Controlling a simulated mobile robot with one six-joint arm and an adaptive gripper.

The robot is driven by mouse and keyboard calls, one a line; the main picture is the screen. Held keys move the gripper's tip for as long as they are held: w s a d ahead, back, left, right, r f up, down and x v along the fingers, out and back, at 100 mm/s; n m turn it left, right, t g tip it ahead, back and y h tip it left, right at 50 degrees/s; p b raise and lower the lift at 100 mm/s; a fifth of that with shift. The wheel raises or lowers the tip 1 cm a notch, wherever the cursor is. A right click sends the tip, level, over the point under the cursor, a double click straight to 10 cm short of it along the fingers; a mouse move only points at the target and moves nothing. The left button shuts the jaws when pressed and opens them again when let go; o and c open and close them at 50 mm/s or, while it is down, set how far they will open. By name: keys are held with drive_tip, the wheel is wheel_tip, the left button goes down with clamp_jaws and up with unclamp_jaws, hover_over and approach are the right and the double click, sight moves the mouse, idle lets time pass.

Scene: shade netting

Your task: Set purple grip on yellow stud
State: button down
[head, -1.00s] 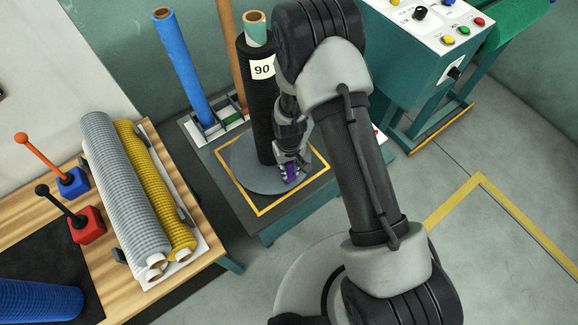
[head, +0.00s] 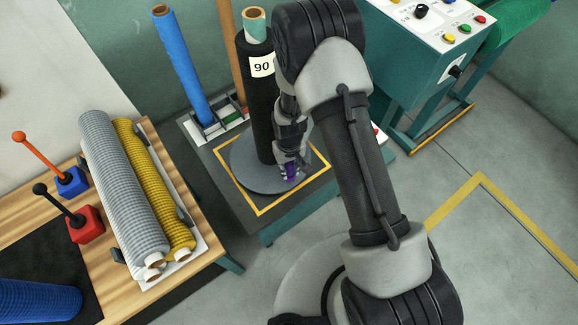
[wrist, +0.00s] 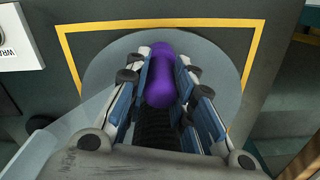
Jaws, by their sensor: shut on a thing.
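The purple grip (wrist: 160,80) is held between the fingers of my gripper (wrist: 161,75). In the wrist view it lies along the gap between the two finger pads, above a grey round plate. In the head view only a small purple part (head: 291,171) shows between the fingers of my gripper (head: 291,168), just in front of the black roll. I cannot tell whether the grip touches the plate. No yellow stud can be made out; it may be hidden.
The black roll (head: 262,110) labelled 90 stands upright on the grey round plate (head: 250,178), inside a yellow square outline. A blue roll (head: 182,65) stands in a rack behind. Grey (head: 125,185) and yellow (head: 150,180) mesh rolls lie on the wooden table at left.

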drive_tip(key=shift+f+b, duration=0.55)
drive_tip(key=shift+f, duration=0.15)
drive_tip(key=c, duration=1.3)
unclamp_jaws()
drive_tip(key=shift+r, duration=0.1)
wheel_tip(320, 180, up, 12)
